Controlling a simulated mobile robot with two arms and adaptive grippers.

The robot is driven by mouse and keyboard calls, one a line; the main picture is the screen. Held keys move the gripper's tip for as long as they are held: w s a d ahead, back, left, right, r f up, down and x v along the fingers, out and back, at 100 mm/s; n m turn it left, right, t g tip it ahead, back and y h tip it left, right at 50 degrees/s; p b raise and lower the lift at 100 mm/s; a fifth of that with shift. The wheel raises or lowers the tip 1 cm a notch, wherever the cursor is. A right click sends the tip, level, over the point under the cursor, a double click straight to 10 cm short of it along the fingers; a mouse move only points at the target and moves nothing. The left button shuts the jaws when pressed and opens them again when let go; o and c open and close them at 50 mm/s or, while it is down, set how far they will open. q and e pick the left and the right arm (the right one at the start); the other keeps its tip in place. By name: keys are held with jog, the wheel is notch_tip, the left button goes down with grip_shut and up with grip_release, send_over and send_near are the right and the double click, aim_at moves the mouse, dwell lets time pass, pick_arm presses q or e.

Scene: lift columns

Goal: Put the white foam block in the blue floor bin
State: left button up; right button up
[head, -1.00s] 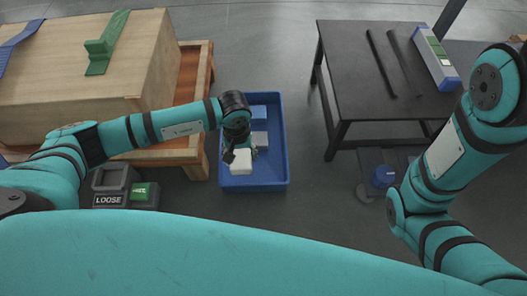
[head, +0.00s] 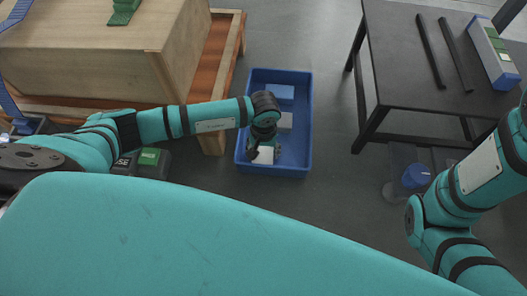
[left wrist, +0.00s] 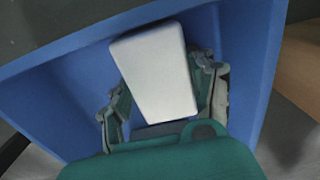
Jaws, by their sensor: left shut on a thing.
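The white foam block (head: 264,155) shows low in the near part of the blue floor bin (head: 308,125) in the head view. My left gripper (head: 262,147) reaches down over the bin and is shut on the block. In the left wrist view the block (left wrist: 158,72) sits between the two fingers, with the blue bin wall (left wrist: 245,60) around it. I cannot tell whether the block touches the bin floor. My right gripper is out of view; only its arm shows at the right.
A dark table (head: 410,85) with black bars stands to the right. Open floor lies between bin and table.

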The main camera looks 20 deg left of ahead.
aim_at(264, 151)
pick_arm(q)
jog(key=shift+f, duration=0.2)
jog(key=o, duration=0.8)
jog(key=shift+c, duration=0.2)
notch_tip(264, 151, up, 12)
jog(key=p, duration=0.7)
jog(key=shift+r, duration=0.25)
